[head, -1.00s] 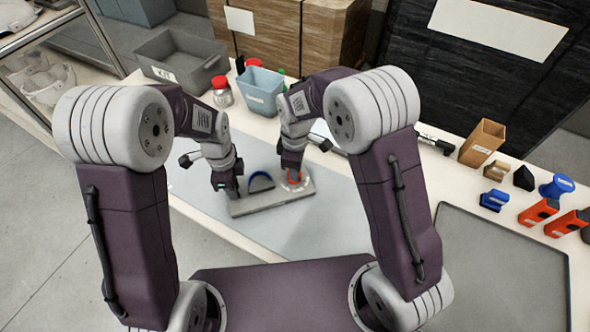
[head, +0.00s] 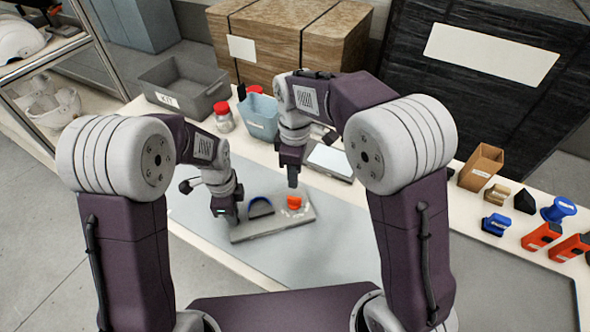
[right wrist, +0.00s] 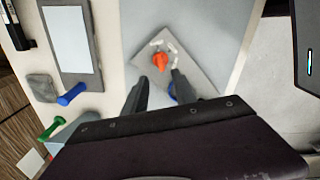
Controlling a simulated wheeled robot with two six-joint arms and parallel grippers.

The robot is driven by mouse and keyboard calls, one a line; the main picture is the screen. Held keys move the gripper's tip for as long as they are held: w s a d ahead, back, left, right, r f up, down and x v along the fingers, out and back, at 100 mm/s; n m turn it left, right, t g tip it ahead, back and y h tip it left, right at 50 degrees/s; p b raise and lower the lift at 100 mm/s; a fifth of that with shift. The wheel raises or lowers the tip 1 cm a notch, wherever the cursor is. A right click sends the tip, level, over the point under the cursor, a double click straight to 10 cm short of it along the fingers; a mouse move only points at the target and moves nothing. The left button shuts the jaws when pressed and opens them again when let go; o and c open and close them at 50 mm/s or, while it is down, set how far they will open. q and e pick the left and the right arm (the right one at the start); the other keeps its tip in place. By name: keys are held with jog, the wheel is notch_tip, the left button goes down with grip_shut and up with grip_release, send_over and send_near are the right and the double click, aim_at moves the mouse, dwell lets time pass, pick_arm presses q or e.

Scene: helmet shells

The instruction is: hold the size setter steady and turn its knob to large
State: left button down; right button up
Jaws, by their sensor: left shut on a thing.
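The size setter is a flat grey plate (head: 275,228) lying on the mat, with a blue arch (head: 261,207) and an orange knob (head: 294,203). My left gripper (head: 230,219) is shut on the plate's left end. My right gripper (head: 292,183) is above and behind the knob, apart from it and empty. In the right wrist view its two fingers are spread, with the knob (right wrist: 160,61) beyond their tips and pale marks around it. The blue arch (right wrist: 174,90) is partly hidden by a finger there. I cannot read which size the knob points to.
A blue bin (head: 257,118), a red-lidded jar (head: 223,116) and a grey KIT crate (head: 183,84) stand behind the mat. A tablet-like board (head: 331,159) lies behind my right gripper. A grey tray (head: 500,278) and several small parts are at right. The mat in front of the plate is clear.

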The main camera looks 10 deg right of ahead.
jog(key=shift+r, duration=0.6)
pick_arm(q)
jog(key=c, duration=1.2)
grip_release()
jog(key=shift+r, duration=0.15)
